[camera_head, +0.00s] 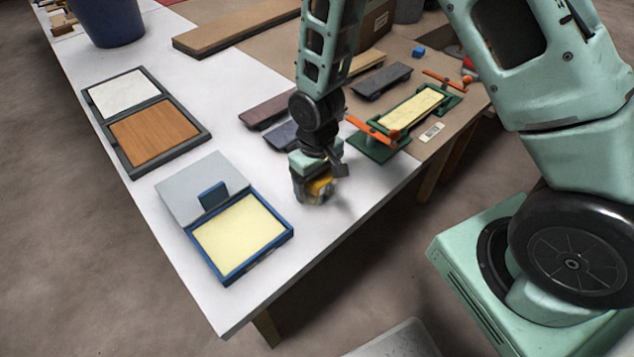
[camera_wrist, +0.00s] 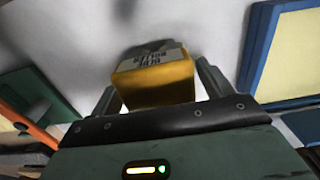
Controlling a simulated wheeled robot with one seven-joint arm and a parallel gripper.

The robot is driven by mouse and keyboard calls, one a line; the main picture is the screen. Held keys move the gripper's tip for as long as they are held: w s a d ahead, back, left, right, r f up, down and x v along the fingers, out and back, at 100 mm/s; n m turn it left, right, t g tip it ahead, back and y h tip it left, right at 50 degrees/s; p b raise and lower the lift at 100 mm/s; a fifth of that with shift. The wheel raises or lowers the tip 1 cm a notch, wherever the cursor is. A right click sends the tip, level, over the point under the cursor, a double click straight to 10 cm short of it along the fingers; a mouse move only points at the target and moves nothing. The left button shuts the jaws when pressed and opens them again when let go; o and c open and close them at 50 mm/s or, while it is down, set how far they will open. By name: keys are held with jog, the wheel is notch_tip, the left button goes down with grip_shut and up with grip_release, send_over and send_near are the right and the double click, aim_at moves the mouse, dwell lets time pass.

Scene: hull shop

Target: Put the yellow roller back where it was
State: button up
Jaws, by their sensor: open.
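The yellow roller (camera_wrist: 155,85) shows in the wrist view as a yellow block-like body with a grey printed label on its far end. In the head view it is a small yellow patch (camera_head: 319,186) at the white table's right part, mostly hidden by my gripper (camera_head: 316,194). My gripper is open, pointing down, with one finger (camera_wrist: 108,100) left of the roller and the other (camera_wrist: 211,78) right of it. Gaps show beside the roller in the wrist view. I cannot tell whether it touches the white surface.
A blue-framed tray with a pale yellow pad (camera_head: 242,235) lies left of my gripper, its grey lid (camera_head: 190,186) open. A green clamp frame with orange handles (camera_head: 378,147) stands close on the right. Dark blocks (camera_head: 282,135) lie behind. The white table's front corner is clear.

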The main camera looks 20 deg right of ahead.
notch_tip(320, 180, up, 11)
jog(key=shift+f, duration=0.1)
jog(key=s+a+r+n, duration=0.2)
jog(key=s+r, duration=0.3)
jog(key=s, duration=0.5)
jog(key=s+a+r+n, duration=0.2)
jog(key=s+a+r, duration=0.2)
jog(key=s, duration=0.5)
notch_tip(320, 180, up, 2)
jog(key=shift+s+a+y, duration=0.2)
jog(key=shift+s+y, duration=0.1)
jog(key=shift+s, duration=0.05)
jog(key=shift+r+p, duration=0.5)
